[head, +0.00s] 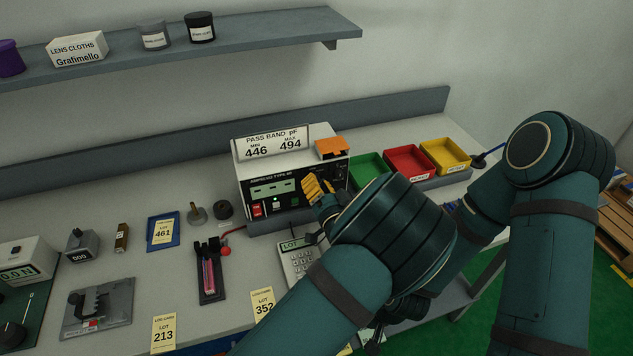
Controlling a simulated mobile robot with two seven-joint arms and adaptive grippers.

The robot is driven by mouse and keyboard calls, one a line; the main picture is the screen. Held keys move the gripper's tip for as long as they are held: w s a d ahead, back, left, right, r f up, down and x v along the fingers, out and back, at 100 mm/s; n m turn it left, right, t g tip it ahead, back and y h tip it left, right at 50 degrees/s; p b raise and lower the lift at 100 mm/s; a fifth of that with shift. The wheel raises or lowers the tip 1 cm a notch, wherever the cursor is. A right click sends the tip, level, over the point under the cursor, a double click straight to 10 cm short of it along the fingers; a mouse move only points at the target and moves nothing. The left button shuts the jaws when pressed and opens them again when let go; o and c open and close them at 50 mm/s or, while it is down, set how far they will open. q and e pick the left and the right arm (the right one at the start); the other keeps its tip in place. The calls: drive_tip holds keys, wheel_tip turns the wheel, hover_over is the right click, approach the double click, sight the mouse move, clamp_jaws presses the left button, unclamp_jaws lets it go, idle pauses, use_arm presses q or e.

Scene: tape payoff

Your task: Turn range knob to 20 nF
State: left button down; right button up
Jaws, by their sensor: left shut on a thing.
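The meter (268,203) is a black-fronted box with a small display, a red switch and a green-lit button, standing at the back middle of the bench. My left gripper (313,187), with yellow fingers, is at the right part of its front panel and shut on the range knob. The fingers and wrist hide the knob, so its pointer and range marks cannot be read. Dark parts of what looks like my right gripper (374,341) show low in the picture, below my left arm; its fingers cannot be made out.
A pass band sign (271,145) reading 446 and 494 and an orange piece (332,148) sit on the meter. Green, red (408,161) and yellow bins stand to the right. A keypad device (297,262) is in front, partly behind my arm. A black holder (210,280) stands left.

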use_arm(q)
drive_tip(key=shift+r+m, duration=0.1)
drive_tip(key=shift+m, duration=1)
drive_tip(key=c, duration=0.9)
unclamp_jaws()
drive_tip(key=shift+w, duration=0.1)
drive_tip(key=shift+c, duration=0.2)
wheel_tip(320, 180, up, 10)
